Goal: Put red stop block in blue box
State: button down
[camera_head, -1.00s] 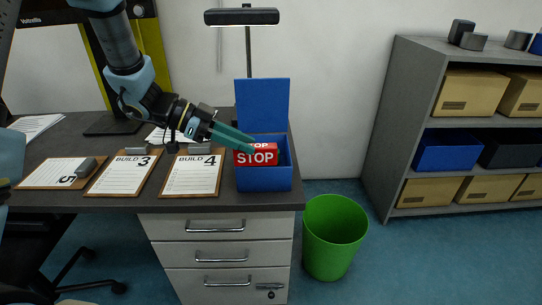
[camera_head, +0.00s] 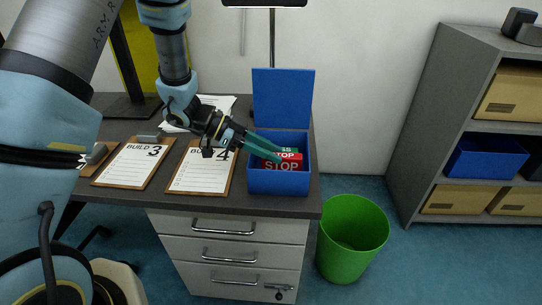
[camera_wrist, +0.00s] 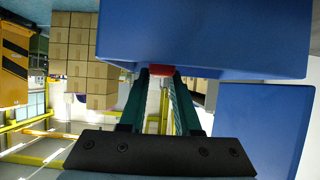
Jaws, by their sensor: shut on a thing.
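The red stop block (camera_head: 287,167), with white STOP lettering, is inside the opening of the blue box (camera_head: 278,184), its lower part behind the front wall. Whether it touches the bottom is hidden. The box stands at the right end of the desk with its lid (camera_head: 283,98) upright behind. My gripper (camera_head: 279,156) reaches in from the left, its green fingers shut on the block. In the wrist view, a red piece of the block (camera_wrist: 161,70) shows between the fingertips, beside the blue box wall (camera_wrist: 205,35).
A small green patch with white letters (camera_head: 289,150) shows just behind the block in the box. Clipboards BUILD 4 (camera_head: 203,172) and BUILD 3 (camera_head: 134,166) lie left of the box. A green bin (camera_head: 350,240) stands on the floor to the right.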

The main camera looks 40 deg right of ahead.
jog(key=shift+f, duration=0.8)
jog(key=shift+f, duration=0.65)
jog(key=c, duration=0.6)
grip_release()
